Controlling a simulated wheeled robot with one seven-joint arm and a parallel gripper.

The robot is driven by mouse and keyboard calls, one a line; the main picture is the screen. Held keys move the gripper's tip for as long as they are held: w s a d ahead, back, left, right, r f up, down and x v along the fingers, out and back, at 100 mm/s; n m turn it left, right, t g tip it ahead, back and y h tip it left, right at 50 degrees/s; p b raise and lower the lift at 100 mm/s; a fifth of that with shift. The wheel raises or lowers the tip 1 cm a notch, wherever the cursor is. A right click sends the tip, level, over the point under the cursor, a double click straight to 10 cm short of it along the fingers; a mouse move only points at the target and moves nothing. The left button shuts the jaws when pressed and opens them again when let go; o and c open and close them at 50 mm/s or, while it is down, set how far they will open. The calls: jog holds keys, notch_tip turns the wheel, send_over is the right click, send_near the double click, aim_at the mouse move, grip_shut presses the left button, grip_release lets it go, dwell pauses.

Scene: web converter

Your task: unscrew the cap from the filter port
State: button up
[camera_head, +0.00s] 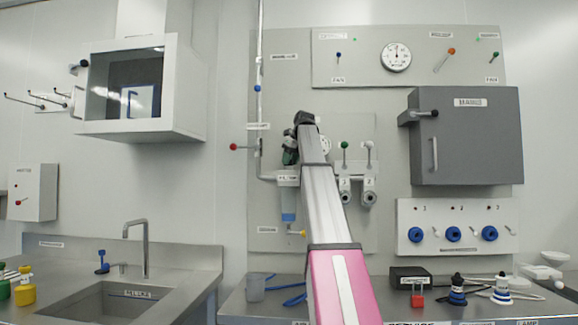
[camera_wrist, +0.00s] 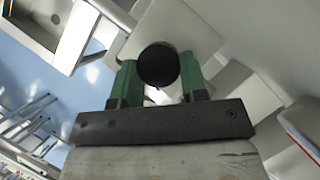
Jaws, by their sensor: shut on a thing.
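My gripper (camera_wrist: 159,78) has two green fingers, one on each side of a round black cap (camera_wrist: 158,62) in the wrist view. The fingers are shut on the cap. In the head view my gripper (camera_head: 290,153) is at the wall panel, just above the filter label (camera_head: 288,178). A filter housing (camera_head: 289,205) with a blue lower part hangs below the label. My arm hides part of the panel. The cap and the port behind it cannot be made out in the head view, so I cannot tell whether the cap is still threaded on.
Two numbered grey ports (camera_head: 369,197) are right of my arm. A red-knobbed lever (camera_head: 234,147) sticks out at left. A dark grey cabinet (camera_head: 465,136) and blue knobs (camera_head: 453,234) are farther right.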

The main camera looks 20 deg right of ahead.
jog(key=n, duration=0.1)
jog(key=n+g+y, duration=0.1)
jog(key=n, duration=0.1)
jog(key=shift+w+d+n+y, duration=0.1)
jog(key=shift+d+n+y, duration=0.05)
jog(key=shift+n+y, duration=0.15)
jog(key=o, duration=1)
jog(key=shift+m+t+h, duration=0.4)
jog(key=shift+m+h, duration=0.1)
jog(key=shift+m, duration=0.6)
jog(key=shift+m, duration=0.5)
jog(key=shift+m+h, duration=0.4)
jog(key=shift+m, duration=0.1)
